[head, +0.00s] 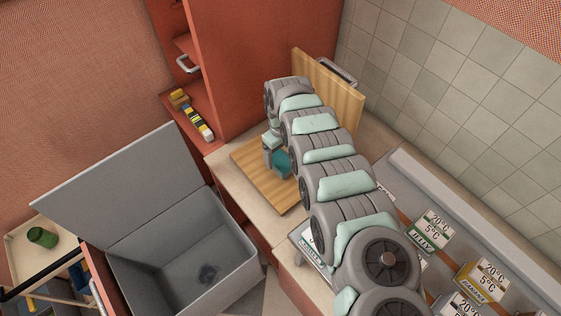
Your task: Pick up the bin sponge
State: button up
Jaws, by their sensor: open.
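A small dark object (207,273) lies on the floor of the open grey bin (183,225); it may be the bin sponge, but it is too small to tell. My gripper (272,158) is open, far from the bin, over the wooden board on the counter. A teal piece (282,164) shows right beside the gripper; I cannot tell whether it is a separate thing or touches the fingers. My arm hides part of the board and counter behind it.
The bin's grey lid (125,185) stands raised at its left. A wooden board (262,178) lies on the counter, and another opened wooden panel (335,90) stands behind my arm. A green can (42,237) is on a cart at left.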

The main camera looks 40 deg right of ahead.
aim_at(281, 158)
jog(key=shift+w+a+f, duration=0.1)
jog(key=shift+a+f, duration=0.1)
jog(key=shift+f, duration=1)
jog(key=shift+d+f, duration=0.15)
jog(key=shift+f, duration=0.4)
jog(key=shift+c, duration=0.5)
jog(key=c, duration=1.3)
